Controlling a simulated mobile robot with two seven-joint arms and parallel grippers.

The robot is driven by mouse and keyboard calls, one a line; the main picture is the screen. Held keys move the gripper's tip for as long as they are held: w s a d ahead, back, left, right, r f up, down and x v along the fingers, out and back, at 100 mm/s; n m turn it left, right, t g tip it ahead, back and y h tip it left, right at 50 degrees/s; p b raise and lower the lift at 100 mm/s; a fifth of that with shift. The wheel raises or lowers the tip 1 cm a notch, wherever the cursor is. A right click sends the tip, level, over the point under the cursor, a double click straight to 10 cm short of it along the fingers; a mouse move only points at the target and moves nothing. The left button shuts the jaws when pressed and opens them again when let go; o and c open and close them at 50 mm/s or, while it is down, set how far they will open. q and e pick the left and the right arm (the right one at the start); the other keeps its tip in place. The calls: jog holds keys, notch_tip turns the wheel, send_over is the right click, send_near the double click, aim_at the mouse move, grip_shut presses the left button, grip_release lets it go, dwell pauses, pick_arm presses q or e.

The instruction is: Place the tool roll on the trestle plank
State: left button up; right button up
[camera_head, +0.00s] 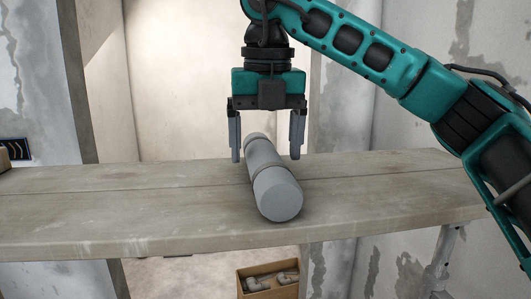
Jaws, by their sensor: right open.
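The tool roll (272,178) is a grey cylinder with a band around it. It lies on the trestle plank (130,205), its round end facing me. My right gripper (266,158) hangs over the roll's far part, pointing down. Its two fingers are apart, one on each side of the roll, with a gap visible on both sides. The plank is a wide grey-brown wooden board crossing the view. My left gripper is not in view.
A box (267,280) with rubble pieces stands on the floor below the plank's front edge. The plank is clear on both sides of the roll. Stained walls stand behind.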

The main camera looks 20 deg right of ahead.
aim_at(266, 152)
jog(key=r, duration=0.3)
jog(key=r+p, duration=0.1)
jog(key=r, duration=0.1)
jog(key=s+r+p, duration=0.1)
jog(key=r, duration=0.2)
jog(key=shift+a+r, duration=0.2)
jog(key=shift+r, duration=0.1)
jog(key=shift+s+r, duration=0.1)
jog(key=shift+r, duration=0.45)
